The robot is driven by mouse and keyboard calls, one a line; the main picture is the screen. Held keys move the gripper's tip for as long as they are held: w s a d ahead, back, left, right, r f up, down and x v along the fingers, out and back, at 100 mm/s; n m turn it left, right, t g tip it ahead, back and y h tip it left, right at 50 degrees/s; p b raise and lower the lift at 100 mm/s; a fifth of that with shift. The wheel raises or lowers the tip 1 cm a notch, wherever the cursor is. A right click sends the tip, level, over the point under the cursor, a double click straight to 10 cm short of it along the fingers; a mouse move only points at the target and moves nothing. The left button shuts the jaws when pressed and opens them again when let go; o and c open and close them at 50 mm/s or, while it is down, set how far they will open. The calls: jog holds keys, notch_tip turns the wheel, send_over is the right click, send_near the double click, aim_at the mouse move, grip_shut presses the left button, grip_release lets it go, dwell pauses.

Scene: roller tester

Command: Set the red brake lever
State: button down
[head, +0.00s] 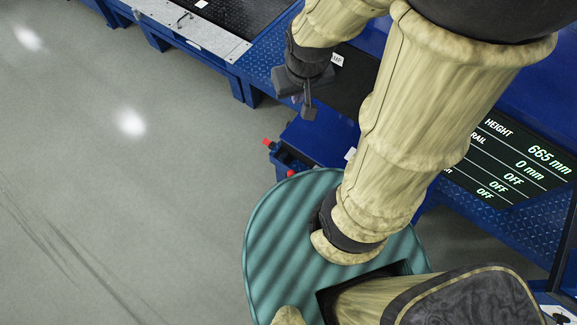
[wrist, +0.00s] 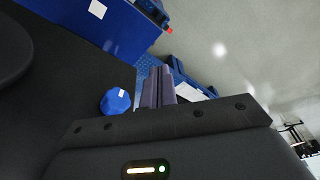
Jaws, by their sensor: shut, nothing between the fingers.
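A red-tipped part (head: 268,142) sticks out at the left corner of a blue housing, below my gripper in the head view. A second small red part (head: 290,173) shows nearer, at the teal base edge. I cannot tell which one is the brake lever. A red tip (wrist: 168,30) also shows at the end of a blue box in the wrist view, beyond my fingers. My gripper (head: 308,108) is shut and empty, apart from both red parts. Its closed fingers (wrist: 158,88) show in the wrist view.
A blue knob (wrist: 115,101) lies left of my fingers in the wrist view. A display (head: 510,160) reads height 665 mm, rail 0 mm, and OFF twice. A blue frame (head: 195,50) with a dark bed runs along the top. Grey floor (head: 120,200) at left is clear.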

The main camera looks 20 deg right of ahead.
jog(key=s+f+b+x, duration=0.1)
jog(key=s+b+x, duration=0.1)
jog(key=b+x, duration=1.05)
jog(key=s+b+x, duration=0.2)
jog(key=b+x, duration=0.9)
jog(key=x, duration=0.2)
jog(key=g+b, duration=0.2)
jog(key=g, duration=0.1)
send_over(304, 173)
jog(key=w+a, duration=0.5)
notch_tip(304, 173, down, 11)
notch_tip(304, 173, down, 9)
jog(key=w+g, duration=0.2)
jog(key=shift+w+d+m+g, duration=0.15)
jog(key=shift+w+m+g, duration=0.15)
jog(key=shift+w, duration=0.1)
jog(key=shift+r, duration=0.1)
jog(key=b+x, duration=0.3)
jog(key=x, duration=0.7)
jog(key=shift+b, duration=0.3)
